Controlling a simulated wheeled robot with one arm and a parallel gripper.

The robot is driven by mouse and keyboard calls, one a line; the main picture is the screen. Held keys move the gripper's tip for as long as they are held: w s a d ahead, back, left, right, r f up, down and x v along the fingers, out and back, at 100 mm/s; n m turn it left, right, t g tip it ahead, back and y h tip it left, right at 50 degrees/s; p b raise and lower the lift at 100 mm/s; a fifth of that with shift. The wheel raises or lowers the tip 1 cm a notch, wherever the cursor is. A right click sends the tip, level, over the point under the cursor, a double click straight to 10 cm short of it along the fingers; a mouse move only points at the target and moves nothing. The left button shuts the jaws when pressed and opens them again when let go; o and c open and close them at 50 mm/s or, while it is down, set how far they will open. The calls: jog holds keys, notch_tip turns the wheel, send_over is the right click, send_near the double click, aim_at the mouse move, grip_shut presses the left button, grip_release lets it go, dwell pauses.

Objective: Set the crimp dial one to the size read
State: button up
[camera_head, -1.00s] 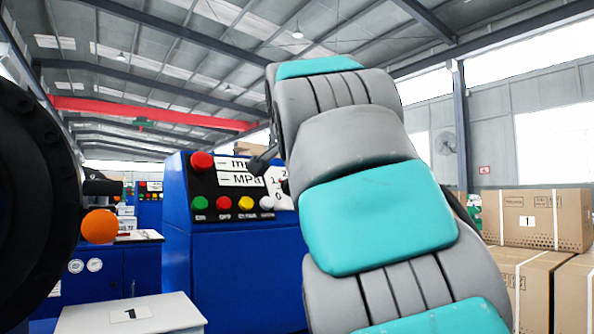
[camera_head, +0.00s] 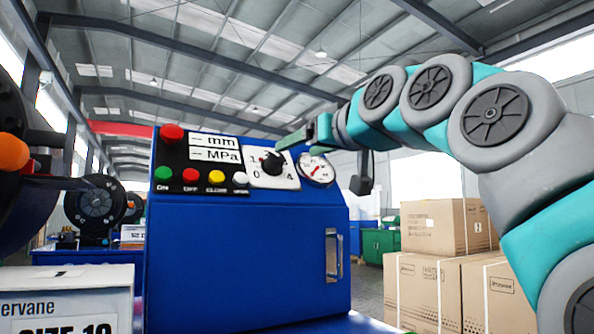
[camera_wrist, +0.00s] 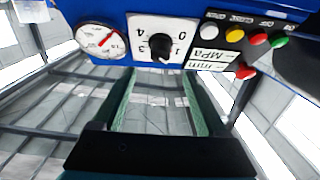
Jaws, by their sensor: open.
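The crimp dial (camera_head: 272,163) is a black knob on a white numbered plate on the blue machine's sloped panel. In the wrist view the dial (camera_wrist: 161,47) appears upside down, with digits around it. Its exact setting is too small to tell. My gripper (camera_head: 297,139) is at the panel's upper right, near the dial. In the wrist view my gripper (camera_wrist: 158,76) is open and empty, its two green fingers either side of the line to the knob, apparently short of it. A white box (camera_head: 65,305) at lower left bears a large "SIZE" label, its number partly cut off.
A red-needle gauge (camera_head: 317,169) sits right of the dial. Several coloured buttons (camera_head: 190,175), a red knob (camera_head: 172,134) and mm/MPa displays (camera_head: 215,148) lie left of it. Stacked cartons (camera_head: 445,228) stand at right. A black round machine part (camera_head: 25,170) is at left.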

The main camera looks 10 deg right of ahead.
aim_at(279, 158)
jog(key=shift+p+x, duration=0.35)
jog(key=shift+x, duration=3.6)
jog(key=shift+f, duration=0.2)
jog(key=shift+c, duration=0.3)
grip_shut()
